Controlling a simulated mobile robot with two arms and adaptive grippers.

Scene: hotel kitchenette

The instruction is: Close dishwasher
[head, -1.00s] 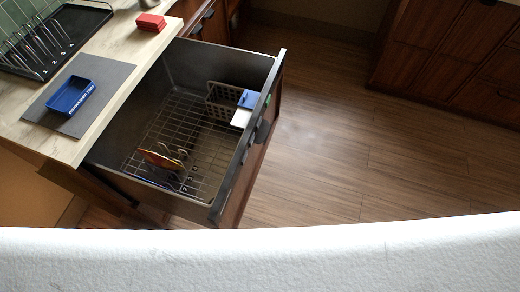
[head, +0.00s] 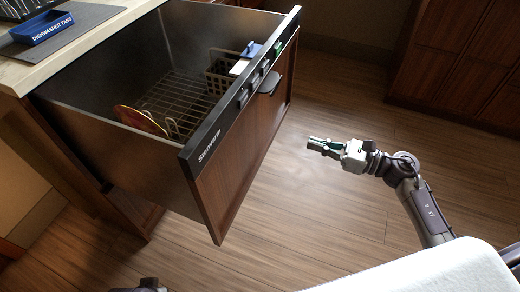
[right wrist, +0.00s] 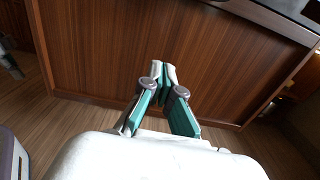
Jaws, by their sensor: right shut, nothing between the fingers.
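The dishwasher (head: 238,165) is a drawer type with a wood front, pulled well out from under the counter. Inside are a wire rack (head: 185,95), an orange-rimmed plate (head: 138,119) standing at the near end, and a grey basket (head: 222,75). My right gripper (head: 312,146) is shut and empty, to the right of the drawer front and apart from it. In the right wrist view, the closed fingertips (right wrist: 164,68) point toward the wood front (right wrist: 190,60). My left gripper does not show.
A blue dishwasher tabs box (head: 40,27) sits on a dark mat on the counter (head: 110,35), left of the drawer. Wooden cabinets (head: 465,60) stand at the back right. The wood floor (head: 345,195) between them and the drawer is clear.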

